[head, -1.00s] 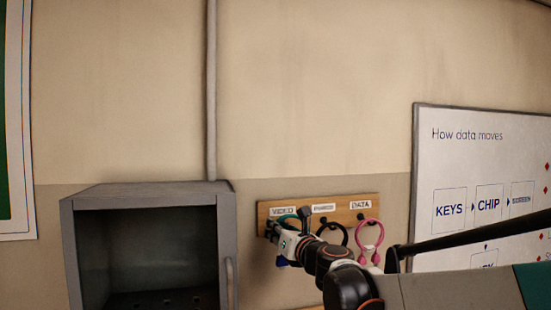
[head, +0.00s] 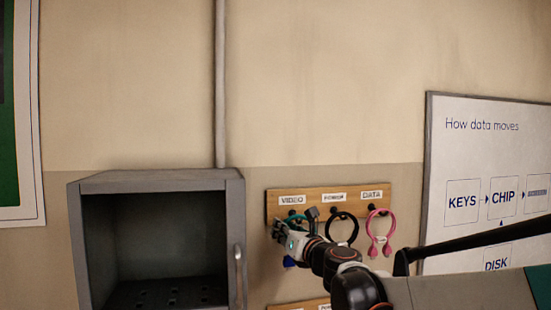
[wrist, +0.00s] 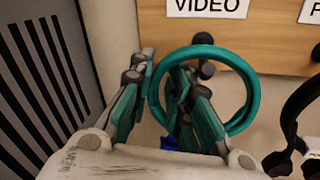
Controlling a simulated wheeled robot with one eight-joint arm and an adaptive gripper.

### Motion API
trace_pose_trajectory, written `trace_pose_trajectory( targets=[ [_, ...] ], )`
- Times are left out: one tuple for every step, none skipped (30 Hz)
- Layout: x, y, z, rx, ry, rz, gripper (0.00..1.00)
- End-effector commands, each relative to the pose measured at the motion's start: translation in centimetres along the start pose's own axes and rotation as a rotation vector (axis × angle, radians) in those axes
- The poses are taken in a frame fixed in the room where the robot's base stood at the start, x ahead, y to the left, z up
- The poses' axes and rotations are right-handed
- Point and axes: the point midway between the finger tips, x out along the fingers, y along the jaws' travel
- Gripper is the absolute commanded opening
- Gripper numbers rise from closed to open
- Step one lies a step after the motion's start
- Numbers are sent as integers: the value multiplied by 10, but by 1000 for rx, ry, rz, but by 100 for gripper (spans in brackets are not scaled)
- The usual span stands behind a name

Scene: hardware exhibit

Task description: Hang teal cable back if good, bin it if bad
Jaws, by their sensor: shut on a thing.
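The teal cable is a coiled loop, seen whole in the wrist view (wrist: 246,95) and partly in the head view (head: 297,216). My gripper (wrist: 163,75) is shut on the left side of the loop, just below the VIDEO label (head: 292,200). In the wrist view, the dark VIDEO peg (wrist: 206,69) shows inside the upper part of the loop. I cannot tell whether the loop sits over the peg or only in front of it. A blue part (wrist: 169,143), perhaps a plug, shows below my fingers. The cable's ends are mostly hidden.
A black cable (head: 354,231) hangs under the middle label and a pink cable (head: 391,225) under DATA on the wooden board (head: 314,191). A grey open-fronted cabinet (head: 155,183) stands close at left. A second board (head: 298,305) shows lower down. A whiteboard (head: 470,150) is at right.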

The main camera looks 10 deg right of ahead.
Motion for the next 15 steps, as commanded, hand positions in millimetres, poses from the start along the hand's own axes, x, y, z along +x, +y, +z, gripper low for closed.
trace_pose_trajectory(
  targets=[
    [-6,4,0,0,1,2,0],
    [-6,4,0,0,1,2,0],
    [-6,4,0,0,1,2,0],
    [-6,4,0,0,1,2,0],
    [-6,4,0,0,1,2,0],
    [-6,4,0,0,1,2,0],
    [-6,4,0,0,1,2,0],
    [-6,4,0,0,1,2,24],
    [-6,4,0,0,1,2,33],
    [-6,4,0,0,1,2,40],
    [-6,4,0,0,1,2,42],
    [-6,4,0,0,0,2,42],
    [-6,4,0,0,0,2,42],
    [-6,4,0,0,0,2,42],
    [-6,4,0,0,0,2,42]
  ],
)
